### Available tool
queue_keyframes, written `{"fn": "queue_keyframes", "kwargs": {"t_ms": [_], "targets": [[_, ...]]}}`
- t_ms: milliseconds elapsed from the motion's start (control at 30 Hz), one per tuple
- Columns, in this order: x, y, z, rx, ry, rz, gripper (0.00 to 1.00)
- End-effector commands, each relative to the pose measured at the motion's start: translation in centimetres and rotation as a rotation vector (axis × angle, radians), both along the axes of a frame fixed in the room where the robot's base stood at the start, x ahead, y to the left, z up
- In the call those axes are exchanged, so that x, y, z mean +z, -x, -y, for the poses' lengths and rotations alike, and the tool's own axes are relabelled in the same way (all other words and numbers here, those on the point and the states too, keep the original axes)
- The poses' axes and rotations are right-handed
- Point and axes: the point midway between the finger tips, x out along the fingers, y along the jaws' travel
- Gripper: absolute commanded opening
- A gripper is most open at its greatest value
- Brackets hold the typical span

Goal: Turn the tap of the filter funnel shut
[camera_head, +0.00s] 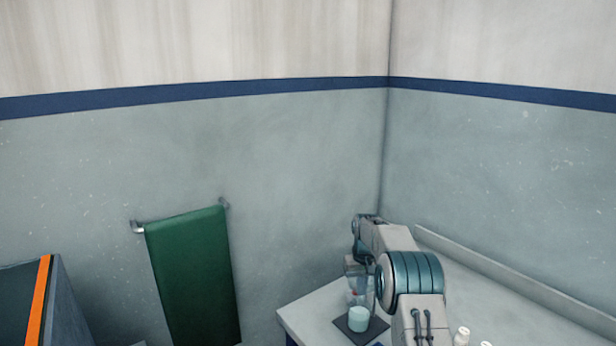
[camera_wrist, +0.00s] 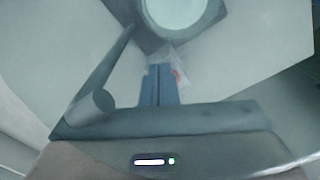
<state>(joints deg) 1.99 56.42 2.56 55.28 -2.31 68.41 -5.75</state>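The filter funnel (camera_head: 355,283) is a small clear vessel beside my arm in the head view, partly hidden by it, with a speck of red below. In the wrist view a clear, faint part of it shows just past my fingertips, with the red tap (camera_wrist: 179,76) at their right side. My gripper (camera_wrist: 161,68) has its two blue fingers side by side with only a thin seam between them. It looks shut, and I see nothing held between the fingers. Whether a finger touches the tap, and which way the tap points, I cannot tell.
A pale beaker (camera_head: 358,319) stands on a dark base (camera_head: 342,325) below the funnel. A dark rod (camera_wrist: 103,98) rises left of my fingers. Small white bottles (camera_head: 462,336) stand at the right on the pale bench (camera_head: 308,313). A green towel (camera_head: 192,275) hangs on the wall.

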Motion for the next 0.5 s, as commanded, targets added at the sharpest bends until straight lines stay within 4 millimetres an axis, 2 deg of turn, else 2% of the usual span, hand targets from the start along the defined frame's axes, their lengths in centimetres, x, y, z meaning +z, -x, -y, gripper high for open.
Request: {"fn": "queue_keyframes", "kwargs": {"t_ms": [300, 500], "targets": [[0.2, 0.6, 0.4, -0.001, -0.001, 0.005, 0.00], [1.9, 0.6, 0.4, -0.001, 0.000, 0.004, 0.00]]}}
